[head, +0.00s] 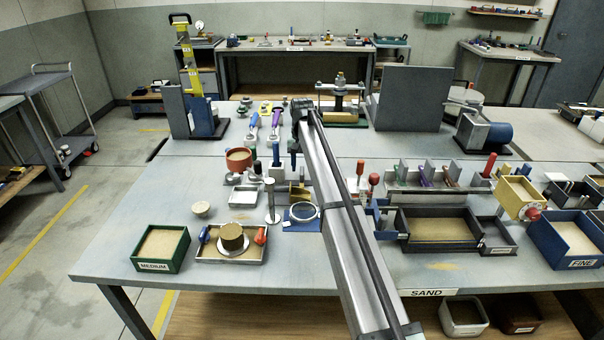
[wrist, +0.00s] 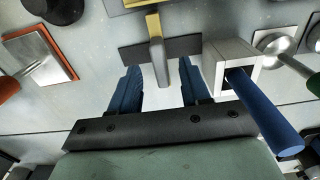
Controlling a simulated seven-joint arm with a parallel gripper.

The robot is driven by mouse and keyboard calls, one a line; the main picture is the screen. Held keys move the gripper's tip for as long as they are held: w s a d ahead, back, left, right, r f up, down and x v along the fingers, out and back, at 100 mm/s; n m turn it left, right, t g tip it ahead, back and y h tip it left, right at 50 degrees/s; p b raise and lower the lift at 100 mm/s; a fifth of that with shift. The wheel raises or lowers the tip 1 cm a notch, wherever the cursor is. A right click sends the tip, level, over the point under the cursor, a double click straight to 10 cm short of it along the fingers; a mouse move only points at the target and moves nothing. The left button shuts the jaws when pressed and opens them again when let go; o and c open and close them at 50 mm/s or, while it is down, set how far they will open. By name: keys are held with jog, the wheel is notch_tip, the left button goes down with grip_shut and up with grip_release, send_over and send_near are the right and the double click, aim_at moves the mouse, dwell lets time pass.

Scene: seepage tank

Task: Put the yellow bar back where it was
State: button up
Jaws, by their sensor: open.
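My gripper (wrist: 160,80) is open, with one blue finger on each side of the bar and visible room on both sides. I cannot tell whether either finger touches it.
A grey square holder (wrist: 232,62) with a blue handle (wrist: 262,112) is close on the right in the wrist view. A tall yellow labelled upright (head: 191,68) stands at the back left. The table's left front (head: 120,230) is clear beside a green sand box (head: 160,268).

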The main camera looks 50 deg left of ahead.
aim_at(302, 170)
notch_tip(302, 170, up, 8)
jog(key=shift+f, duration=0.25)
dwell(0.5)
